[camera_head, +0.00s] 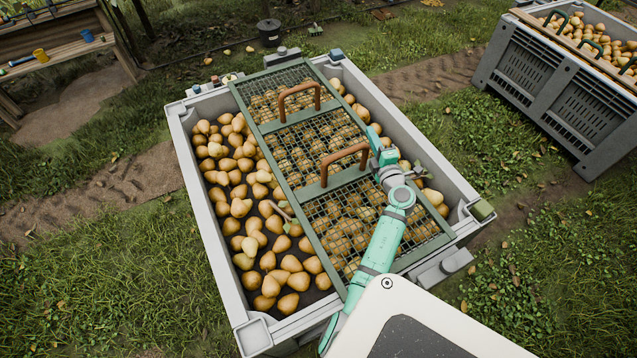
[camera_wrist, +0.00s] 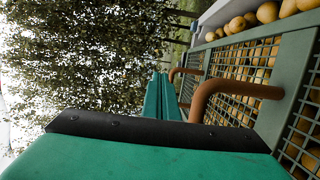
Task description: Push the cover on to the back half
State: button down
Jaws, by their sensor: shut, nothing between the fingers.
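The cover (camera_head: 292,124) is a green frame with wire mesh and two brown arched handles. It lies over the grey crate (camera_head: 205,210), spanning from its far end to its near end. The far handle (camera_head: 300,98) and the near handle (camera_head: 345,160) stand up from its crossbars; both also show in the wrist view, the closer one large (camera_wrist: 215,95). My gripper (camera_head: 373,132) is beside the right end of the near handle. Its fingers (camera_wrist: 166,90) are together and empty. Whether they touch the handle or frame I cannot tell.
Pears (camera_head: 240,190) lie uncovered left of the cover, with a narrower uncovered strip on the right. Small blocks sit on the crate's rim. A second crate of pears (camera_head: 545,85) stands at the upper right, and a wooden bench (camera_head: 60,50) at the upper left. Grass surrounds the crate.

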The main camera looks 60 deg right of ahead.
send_over(319, 194)
jog(key=shift+w+a+f, duration=0.1)
jog(key=shift+a+f, duration=0.05)
jog(key=shift+f, duration=2.35)
jog(key=shift+w+a+f, duration=0.1)
jog(key=shift+a+f, duration=0.1)
jog(key=shift+f, duration=2.25)
jog(key=shift+a+f, duration=0.15)
jog(key=shift+f, duration=2.35)
jog(key=shift+s+d, duration=0.35)
jog(key=shift+d, duration=0.05)
jog(key=shift+d, duration=0.1)
